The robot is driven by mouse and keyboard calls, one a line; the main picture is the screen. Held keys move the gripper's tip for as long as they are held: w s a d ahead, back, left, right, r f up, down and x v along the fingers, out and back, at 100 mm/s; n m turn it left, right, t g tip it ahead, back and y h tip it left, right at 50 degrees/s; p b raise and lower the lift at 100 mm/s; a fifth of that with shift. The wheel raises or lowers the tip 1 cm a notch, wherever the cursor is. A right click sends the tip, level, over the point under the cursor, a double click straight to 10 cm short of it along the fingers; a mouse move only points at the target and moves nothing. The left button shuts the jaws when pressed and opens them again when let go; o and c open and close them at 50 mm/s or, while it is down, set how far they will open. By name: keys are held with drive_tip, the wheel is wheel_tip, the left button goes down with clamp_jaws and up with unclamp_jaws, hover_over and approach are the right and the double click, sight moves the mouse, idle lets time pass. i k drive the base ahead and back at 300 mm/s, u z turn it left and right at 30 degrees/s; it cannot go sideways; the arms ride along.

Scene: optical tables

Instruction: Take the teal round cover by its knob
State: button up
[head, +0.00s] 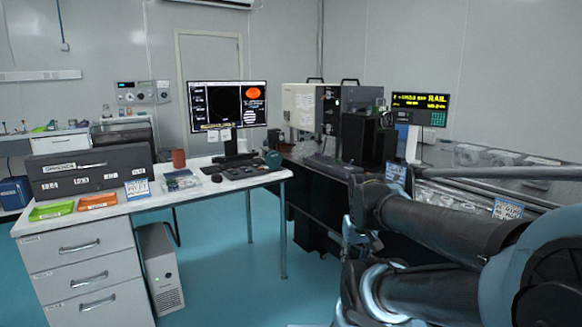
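A small dark teal rounded thing (272,159) stands near the right end of the white desk, beside the monitor's foot. It looks like the teal round cover, but it is too small in the head view to make out its knob clearly. My arm comes in from the right, folded, with its dark joints right of the desk and nearer to me. No gripper fingers can be made out. The arm is well apart from the teal thing.
The white desk (215,185) carries a monitor (228,104), a reddish-brown cup (178,158), a dark instrument box (90,172), and green and orange trays. A dark optical table with equipment stands right of the desk. A computer tower (160,268) stands on open teal floor (235,275).

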sight(274, 159)
drive_tip(key=z, duration=0.05)
drive_tip(key=i, duration=1)
drive_tip(key=u, duration=0.05)
